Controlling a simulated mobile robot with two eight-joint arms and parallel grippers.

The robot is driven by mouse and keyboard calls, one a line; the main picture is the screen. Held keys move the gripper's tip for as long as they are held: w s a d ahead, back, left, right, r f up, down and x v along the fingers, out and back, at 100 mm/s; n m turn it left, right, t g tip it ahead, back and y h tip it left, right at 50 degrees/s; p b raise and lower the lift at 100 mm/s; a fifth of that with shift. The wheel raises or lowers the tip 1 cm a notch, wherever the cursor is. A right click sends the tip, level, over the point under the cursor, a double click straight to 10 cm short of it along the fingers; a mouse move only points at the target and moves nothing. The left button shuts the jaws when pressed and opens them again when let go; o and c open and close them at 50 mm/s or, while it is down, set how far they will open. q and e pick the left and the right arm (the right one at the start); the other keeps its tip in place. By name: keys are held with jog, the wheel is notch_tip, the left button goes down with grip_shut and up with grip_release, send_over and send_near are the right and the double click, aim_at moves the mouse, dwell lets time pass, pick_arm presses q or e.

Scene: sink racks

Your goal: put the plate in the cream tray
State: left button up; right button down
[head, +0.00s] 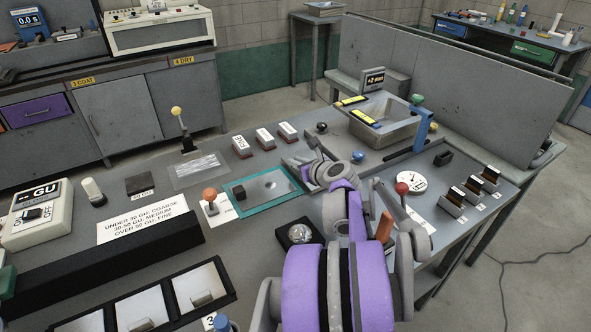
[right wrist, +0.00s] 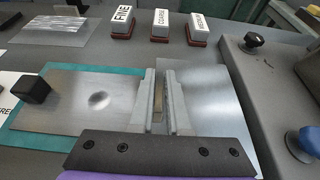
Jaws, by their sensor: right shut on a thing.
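My right gripper (head: 300,168) is over the right end of the teal-edged mat (head: 229,189). In the right wrist view its fingers (right wrist: 160,90) are shut on a narrow, brownish part, mostly hidden between them. A shiny metal plate (right wrist: 75,95) with a round dent or bright spot lies on the teal mat, left of the fingers. A bare metal sheet (right wrist: 212,105) shows right of the fingers; whether it joins the plate is hidden. A cream box (head: 160,38) stands on the back cabinet. I cannot tell whether it is the cream tray. My left gripper is not in view.
A small black block (right wrist: 33,89) sits at the plate's left. Labelled blocks (right wrist: 121,22) stand behind. Black-framed pale bays (head: 140,306) line the front left.

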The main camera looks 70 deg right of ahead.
notch_tip(320, 180, down, 2)
jog(key=shift+f, duration=0.1)
jog(key=c, duration=0.9)
grip_release()
